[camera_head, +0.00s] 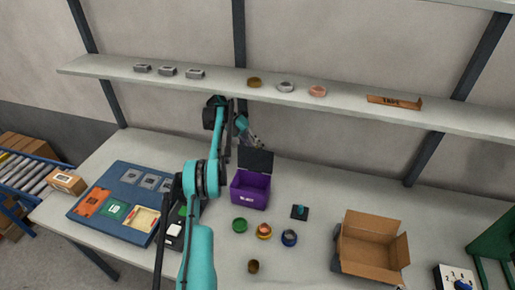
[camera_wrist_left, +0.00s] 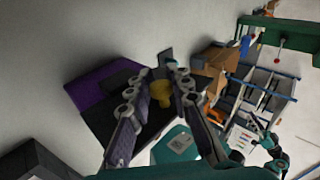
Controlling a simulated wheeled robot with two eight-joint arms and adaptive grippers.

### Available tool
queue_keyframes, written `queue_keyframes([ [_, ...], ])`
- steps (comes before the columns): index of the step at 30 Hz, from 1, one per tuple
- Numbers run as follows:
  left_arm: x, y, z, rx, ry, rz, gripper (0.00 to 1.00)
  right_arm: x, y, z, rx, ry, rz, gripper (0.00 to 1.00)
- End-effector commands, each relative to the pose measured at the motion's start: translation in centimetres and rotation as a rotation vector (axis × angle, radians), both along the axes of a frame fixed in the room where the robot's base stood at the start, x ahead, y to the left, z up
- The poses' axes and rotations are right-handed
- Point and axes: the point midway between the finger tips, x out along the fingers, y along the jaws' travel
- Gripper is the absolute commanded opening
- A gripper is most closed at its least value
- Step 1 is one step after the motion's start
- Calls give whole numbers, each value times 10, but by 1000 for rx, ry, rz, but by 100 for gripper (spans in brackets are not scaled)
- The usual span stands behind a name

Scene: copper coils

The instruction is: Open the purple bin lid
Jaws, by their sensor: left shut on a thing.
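The purple bin (camera_head: 250,190) stands on the table with its open top showing. Its dark lid (camera_head: 256,161) is raised, standing roughly upright at the back of the bin. My left gripper (camera_head: 255,143) is just above the lid's top edge, fingers pointing down and right. In the left wrist view the bin (camera_wrist_left: 95,86) shows at the left, and the dark lid (camera_wrist_left: 150,130) lies between and behind the fingers of the gripper (camera_wrist_left: 162,78). The gripper is shut on the lid; the exact contact is hard to see. My right gripper is not seen.
A shelf (camera_head: 225,83) with several coils and blocks runs above the bin. Green (camera_head: 239,225), copper (camera_head: 264,231) and blue (camera_head: 289,238) rings stand in front. An open carton (camera_head: 368,262) is at the right, a blue board (camera_head: 83,205) at the left.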

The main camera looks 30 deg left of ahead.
Motion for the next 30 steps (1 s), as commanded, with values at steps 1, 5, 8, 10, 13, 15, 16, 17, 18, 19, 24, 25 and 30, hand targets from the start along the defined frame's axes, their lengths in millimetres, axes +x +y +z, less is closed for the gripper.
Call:
queue_keyframes([
  [1, 1, 0, -1, 1, 0, 1, 0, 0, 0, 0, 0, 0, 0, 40],
  [5, 0, 0, -1, 1, 2, 1, 0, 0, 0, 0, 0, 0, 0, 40],
  [8, 0, 0, -1, 1, 1, 1, 0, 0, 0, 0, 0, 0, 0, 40],
  [10, 0, 0, -1, 1, 1, 1, 0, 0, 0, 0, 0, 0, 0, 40],
  [13, 0, 0, -1, 1, 1, 1, 40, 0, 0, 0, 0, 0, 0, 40],
  [15, 0, 0, -1, 0, 1, 1, 42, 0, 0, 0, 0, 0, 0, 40],
  [16, 0, 0, -1, 0, 1, 1, 42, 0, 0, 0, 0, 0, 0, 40],
  [17, 0, 0, -1, 0, 1, 1, 42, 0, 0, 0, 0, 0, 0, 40],
  [18, 0, 0, -1, 0, 1, 1, 42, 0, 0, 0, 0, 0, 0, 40],
  [19, 0, 0, -1, 0, 1, 1, 42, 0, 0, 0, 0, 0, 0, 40],
  [24, 0, 0, 0, 2, -6, 1, 42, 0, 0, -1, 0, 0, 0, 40],
  [25, 0, 0, 0, 3, -12, 1, 42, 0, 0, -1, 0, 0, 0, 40],
  [30, 1, 0, 3, 23, -84, 1, 42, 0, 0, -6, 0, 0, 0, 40],
])
